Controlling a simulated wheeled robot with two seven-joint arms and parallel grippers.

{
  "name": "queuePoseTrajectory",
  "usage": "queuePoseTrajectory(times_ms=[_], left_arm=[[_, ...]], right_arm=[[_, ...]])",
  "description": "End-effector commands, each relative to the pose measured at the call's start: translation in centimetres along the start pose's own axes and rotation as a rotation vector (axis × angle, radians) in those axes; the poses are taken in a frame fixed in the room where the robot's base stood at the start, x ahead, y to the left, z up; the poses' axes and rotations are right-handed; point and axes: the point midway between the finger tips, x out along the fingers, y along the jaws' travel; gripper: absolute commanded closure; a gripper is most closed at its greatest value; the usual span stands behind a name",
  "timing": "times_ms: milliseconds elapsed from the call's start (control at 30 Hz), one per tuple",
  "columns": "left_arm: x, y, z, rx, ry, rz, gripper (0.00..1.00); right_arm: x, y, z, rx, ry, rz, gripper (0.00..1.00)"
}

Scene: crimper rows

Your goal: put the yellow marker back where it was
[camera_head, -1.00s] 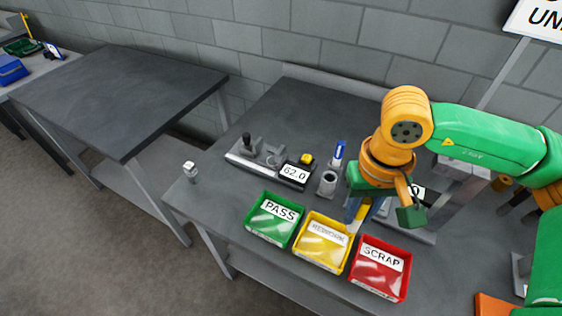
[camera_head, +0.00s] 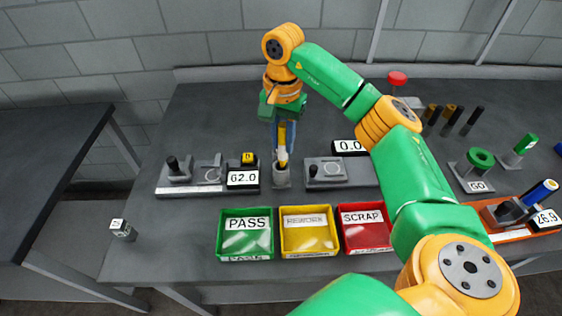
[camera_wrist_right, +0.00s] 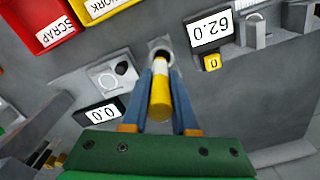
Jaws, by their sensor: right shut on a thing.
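My right gripper (camera_head: 283,148) is shut on the yellow marker (camera_head: 283,157), which is upright with its white end down. It is directly over a small grey round holder (camera_head: 281,178). In the right wrist view the marker (camera_wrist_right: 159,100) sits between the blue fingers (camera_wrist_right: 160,88), and its white end is at the dark mouth of the holder (camera_wrist_right: 160,46). I cannot tell whether the end is inside the mouth or just above it. My left gripper is not in view.
A gauge reading 62.0 (camera_head: 242,179) stands left of the holder; one reading 0.0 (camera_head: 349,147) is to the right. Green PASS (camera_head: 245,255), yellow (camera_head: 309,250) and red SCRAP (camera_head: 366,244) bins are in front.

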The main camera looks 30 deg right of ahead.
Motion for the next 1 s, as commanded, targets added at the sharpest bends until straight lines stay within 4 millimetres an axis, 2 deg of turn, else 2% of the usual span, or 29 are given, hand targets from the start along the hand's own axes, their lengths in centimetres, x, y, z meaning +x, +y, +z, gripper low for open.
queuePoseTrajectory(times_ms=[233, 600, 633, 700, 733, 1000], left_arm=[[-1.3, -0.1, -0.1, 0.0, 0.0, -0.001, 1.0], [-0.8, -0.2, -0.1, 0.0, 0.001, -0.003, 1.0], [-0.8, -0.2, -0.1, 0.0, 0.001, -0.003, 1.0], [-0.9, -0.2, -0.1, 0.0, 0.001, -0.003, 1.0], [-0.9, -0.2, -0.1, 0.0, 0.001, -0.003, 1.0], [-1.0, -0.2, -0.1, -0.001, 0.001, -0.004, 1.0]], right_arm=[[4.4, 0.0, 0.0, -0.003, 0.0, 0.001, 1.0], [5.3, 0.0, 0.0, -0.004, 0.002, -0.001, 1.0], [5.2, 0.0, 0.0, -0.004, 0.002, -0.001, 0.68], [5.1, -0.1, 0.0, -0.005, 0.001, -0.001, 0.49], [5.1, 0.0, 0.0, -0.005, 0.001, -0.001, 0.44], [5.0, -0.1, 0.0, -0.005, 0.001, -0.002, 0.44]])
